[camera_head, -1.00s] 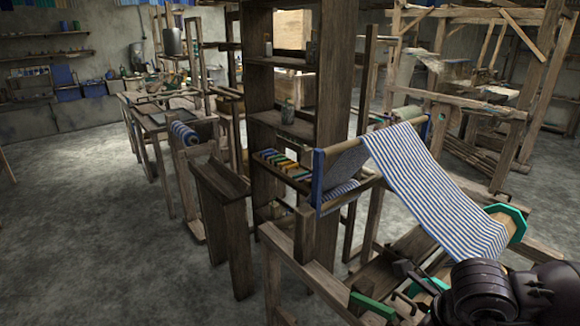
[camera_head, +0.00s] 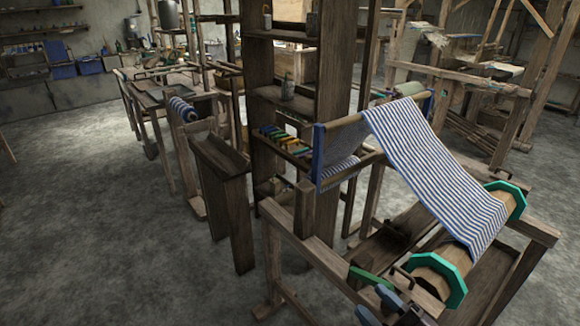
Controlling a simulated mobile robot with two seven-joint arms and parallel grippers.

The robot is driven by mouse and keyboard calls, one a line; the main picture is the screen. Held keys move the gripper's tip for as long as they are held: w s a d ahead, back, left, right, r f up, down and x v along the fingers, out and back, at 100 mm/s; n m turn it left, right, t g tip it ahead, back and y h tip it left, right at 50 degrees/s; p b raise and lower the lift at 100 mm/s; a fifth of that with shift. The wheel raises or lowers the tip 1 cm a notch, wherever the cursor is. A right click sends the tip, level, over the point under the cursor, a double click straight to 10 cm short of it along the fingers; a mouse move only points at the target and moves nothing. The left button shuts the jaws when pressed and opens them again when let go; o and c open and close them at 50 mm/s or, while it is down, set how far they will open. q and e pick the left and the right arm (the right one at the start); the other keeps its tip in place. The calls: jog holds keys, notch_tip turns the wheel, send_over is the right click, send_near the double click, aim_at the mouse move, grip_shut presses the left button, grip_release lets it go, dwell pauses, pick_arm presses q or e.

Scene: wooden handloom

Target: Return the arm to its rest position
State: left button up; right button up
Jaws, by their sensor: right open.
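Only a small dark part at the bottom edge, by the front of the loom, seems to be my right gripper (camera_head: 408,313). Its jaws are open, and I see nothing held in them. Most of it and its arm are out of view. My left gripper is not in view. The wooden handloom (camera_head: 330,262) stands at the right. Its blue-and-white striped cloth (camera_head: 425,165) runs down from the upper bar to a wooden roller with green octagonal ends (camera_head: 438,280).
Green and blue levers (camera_head: 371,280) sit at the loom's front edge, close to the gripper. A tall wooden shelf (camera_head: 335,75) stands behind, and a narrow wooden stand (camera_head: 232,215) is left of it. The grey floor (camera_head: 90,235) at the left is clear.

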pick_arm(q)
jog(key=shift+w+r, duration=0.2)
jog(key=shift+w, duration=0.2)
pick_arm(e)
jog(key=s+d+f+m+g+h, duration=0.1)
jog(key=s+d+f+m+h, duration=0.3)
jog(key=f, duration=0.3)
jog(key=s+d+f+m+g+h, duration=0.2)
jog(key=s+d+f+m+h, duration=0.1)
jog(key=f+m, duration=0.4)
jog(key=s+d+f+m+g+h, duration=0.1)
jog(key=s+d+f+m+h, duration=0.3)
jog(key=f, duration=0.4)
jog(key=shift+s+d+m+g+h, duration=0.3)
jog(key=shift+d+m+h, duration=0.6)
jog(key=shift+h, duration=0.1)
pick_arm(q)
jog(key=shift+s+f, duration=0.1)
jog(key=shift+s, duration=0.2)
pick_arm(e)
jog(key=shift+r, duration=0.1)
